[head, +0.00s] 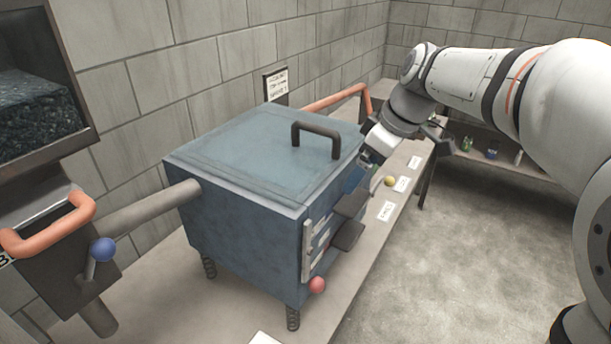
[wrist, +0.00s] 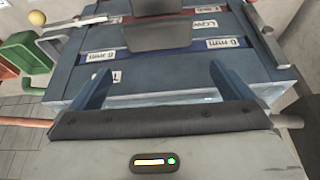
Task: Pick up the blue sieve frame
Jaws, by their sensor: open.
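The blue sieve frame shows as a blue strip (wrist: 180,49) across the front of the box in the wrist view, with a dark flat handle (wrist: 150,34) sticking out from it. In the head view I see a bit of blue (head: 352,179) on the box's front face, above the dark handles. My gripper (wrist: 160,72) is open, its two fingers spread wide near the box's upper front edge. Nothing is between the fingers, and the blue strip and its handle are just beyond their tips.
The blue-grey box (head: 250,160) has a lid handle (head: 317,130) and stands on springs on a bench. A red strip (wrist: 195,12) and another handle (wrist: 153,6) are beside the blue one. Green (wrist: 18,52) and orange bins and a yellow ball (head: 390,181) are nearby. The floor at right is clear.

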